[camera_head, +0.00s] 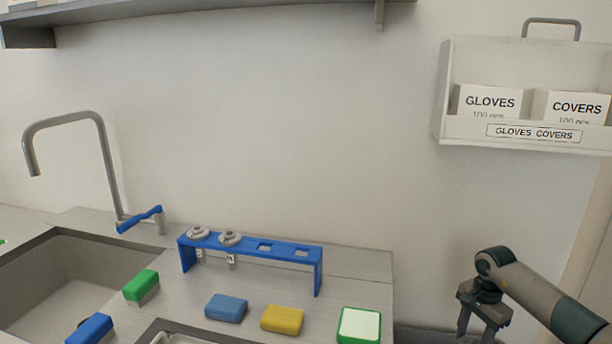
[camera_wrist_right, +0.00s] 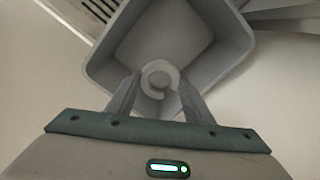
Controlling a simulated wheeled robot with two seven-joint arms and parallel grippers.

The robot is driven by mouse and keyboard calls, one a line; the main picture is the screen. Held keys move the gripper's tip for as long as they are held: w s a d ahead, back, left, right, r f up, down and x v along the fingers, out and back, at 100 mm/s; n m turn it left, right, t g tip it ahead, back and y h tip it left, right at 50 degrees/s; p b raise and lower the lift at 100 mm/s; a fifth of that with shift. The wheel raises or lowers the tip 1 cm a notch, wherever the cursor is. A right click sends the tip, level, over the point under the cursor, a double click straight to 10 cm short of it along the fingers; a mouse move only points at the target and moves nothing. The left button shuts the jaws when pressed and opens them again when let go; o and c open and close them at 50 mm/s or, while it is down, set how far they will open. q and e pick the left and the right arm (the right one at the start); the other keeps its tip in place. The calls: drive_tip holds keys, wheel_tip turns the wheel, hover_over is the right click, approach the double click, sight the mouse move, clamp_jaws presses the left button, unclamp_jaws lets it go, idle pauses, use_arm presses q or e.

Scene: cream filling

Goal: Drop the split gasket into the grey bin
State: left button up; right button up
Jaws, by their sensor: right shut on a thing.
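The split gasket (camera_wrist_right: 159,79) is a pale ring with a gap, seen in the right wrist view between my right gripper's fingertips. My right gripper (camera_wrist_right: 157,88) is shut on it and holds it above the grey bin (camera_wrist_right: 237,72), whose open inside lies below. My left gripper is not in view.
A blue rack (camera_head: 252,247) with two fittings stands on the counter, with blue, yellow and green sponges in front. A sink (camera_head: 60,275) with a tap is at the left. A white dispenser box (camera_head: 525,128) hangs on the wall above my right arm.

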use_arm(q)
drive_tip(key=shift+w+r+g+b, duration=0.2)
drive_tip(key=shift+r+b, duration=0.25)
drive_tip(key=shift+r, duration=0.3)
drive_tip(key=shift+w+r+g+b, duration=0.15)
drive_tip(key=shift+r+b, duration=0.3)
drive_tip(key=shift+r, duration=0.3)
use_arm(e)
drive_tip(key=shift+f, duration=2.05)
drive_tip(key=o, duration=1.1)
